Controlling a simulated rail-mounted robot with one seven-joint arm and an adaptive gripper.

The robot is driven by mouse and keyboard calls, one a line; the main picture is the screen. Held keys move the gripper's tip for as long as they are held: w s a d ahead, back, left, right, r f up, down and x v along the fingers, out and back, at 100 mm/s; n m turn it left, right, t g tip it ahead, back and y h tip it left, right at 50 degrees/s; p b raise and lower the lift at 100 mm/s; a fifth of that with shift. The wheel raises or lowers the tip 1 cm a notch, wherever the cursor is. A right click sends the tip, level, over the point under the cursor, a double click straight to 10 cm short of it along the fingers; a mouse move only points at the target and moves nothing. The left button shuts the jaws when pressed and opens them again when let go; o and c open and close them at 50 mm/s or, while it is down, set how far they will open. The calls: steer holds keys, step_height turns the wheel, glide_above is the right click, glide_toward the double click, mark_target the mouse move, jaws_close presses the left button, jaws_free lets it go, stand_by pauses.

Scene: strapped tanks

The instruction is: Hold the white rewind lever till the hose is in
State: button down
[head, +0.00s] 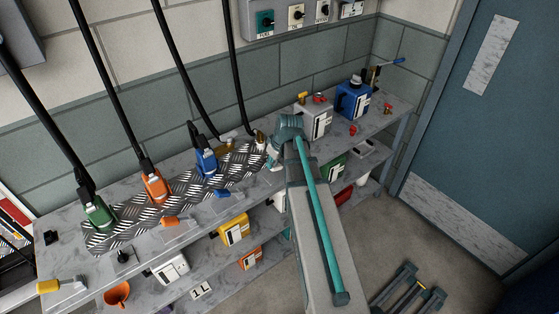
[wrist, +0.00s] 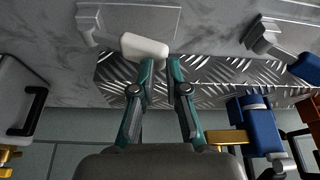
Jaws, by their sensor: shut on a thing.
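The white rewind lever (wrist: 143,47) shows at the upper middle of the wrist view, on a grey bracket. My gripper (wrist: 161,64) has its teal fingers closed at the lever's near end. Several black hoses hang from above. One hose (head: 238,85) comes down just left of my wrist, beside a brass piece (head: 260,138). I cannot tell whether its end is seated.
Green (head: 97,212), orange (head: 155,186) and blue (head: 205,161) nozzles stand along the tread plate (head: 185,190). An orange lever (head: 170,221) and blue lever (head: 222,192) sit at the bench front. A white tank (head: 317,122) and blue tank (head: 352,101) stand right of my wrist.

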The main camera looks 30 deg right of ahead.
steer(key=shift+p+v, duration=0.55)
steer(key=shift+v, duration=0.5)
step_height(320, 180, up, 6)
steer(key=p, duration=0.3)
steer(key=shift+s+f, duration=0.1)
steer(key=shift+f, duration=0.15)
steer(key=s+a+f+m+g, duration=0.25)
steer(key=s+f, duration=0.25)
steer(key=f, duration=0.3)
steer(key=s+a+f+m+g, duration=0.1)
steer(key=s+a+f, duration=0.35)
steer(key=f, duration=0.35)
steer(key=s+a+f+m+g, duration=0.1)
steer(key=s+a+f, duration=0.1)
steer(key=s+f, duration=0.55)
steer(key=s+a+f+g, duration=0.2)
steer(key=s+f, duration=0.3)
steer(key=s, duration=0.3)
steer(key=s+a+f+n+g+b, duration=0.1)
steer(key=s+a+f, duration=0.3)
steer(key=s, duration=0.5)
steer(key=s+a+f+g+h+b, duration=0.1)
steer(key=s+a+f+g, duration=0.2)
steer(key=s+f, duration=0.5)
steer(key=shift+s+a, duration=0.4)
steer(key=shift+s, duration=0.15)
